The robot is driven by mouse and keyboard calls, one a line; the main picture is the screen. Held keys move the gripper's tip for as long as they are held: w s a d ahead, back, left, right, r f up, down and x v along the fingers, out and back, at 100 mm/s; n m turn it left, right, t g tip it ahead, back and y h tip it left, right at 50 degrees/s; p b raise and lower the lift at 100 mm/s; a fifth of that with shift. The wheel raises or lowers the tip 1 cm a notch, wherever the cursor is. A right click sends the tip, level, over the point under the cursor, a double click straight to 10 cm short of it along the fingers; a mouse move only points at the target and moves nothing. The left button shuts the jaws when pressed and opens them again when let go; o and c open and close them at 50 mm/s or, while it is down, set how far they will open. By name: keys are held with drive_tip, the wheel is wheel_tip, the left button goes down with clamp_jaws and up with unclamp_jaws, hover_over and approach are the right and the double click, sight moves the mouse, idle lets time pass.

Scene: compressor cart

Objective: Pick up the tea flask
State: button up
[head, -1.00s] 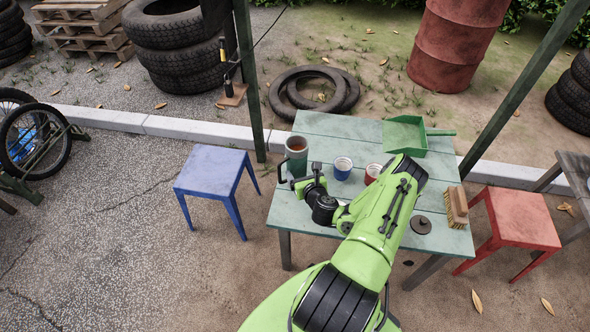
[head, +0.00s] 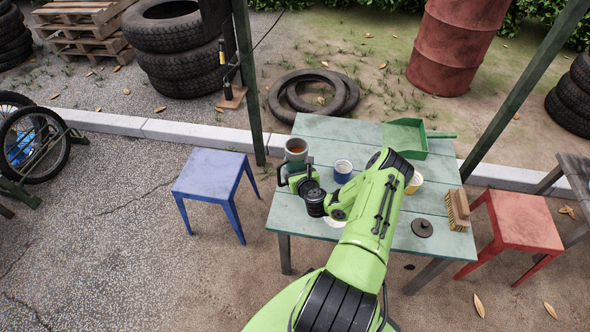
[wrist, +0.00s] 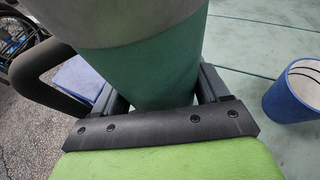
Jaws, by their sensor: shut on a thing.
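The tea flask (head: 297,149) stands at the left end of the green table (head: 340,125), open at the top with brown liquid inside. In the wrist view the flask (wrist: 160,70) is a green body with a grey upper band and a dark handle at the left. My gripper (head: 291,176) reaches it from the near side and hides its lower part. In the wrist view the fingers of my gripper (wrist: 155,97) are on both sides of the green body, shut on it. The flask looks upright. I cannot tell whether its base touches the table.
A blue cup (head: 343,171) stands right of the flask, also in the wrist view (wrist: 294,92). A yellow cup (head: 414,183) is partly behind my arm. A green dustpan (head: 405,138), a brush (head: 457,209) and a dark lid (head: 422,228) lie further right. A blue stool (head: 212,175) stands left.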

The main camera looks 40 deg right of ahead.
drive_tip(key=shift+r, duration=0.1)
drive_tip(key=c, duration=0.4)
drive_tip(key=shift+o, duration=0.2)
wheel_tip(320, 180, up, 28)
drive_tip(key=p, duration=1.3)
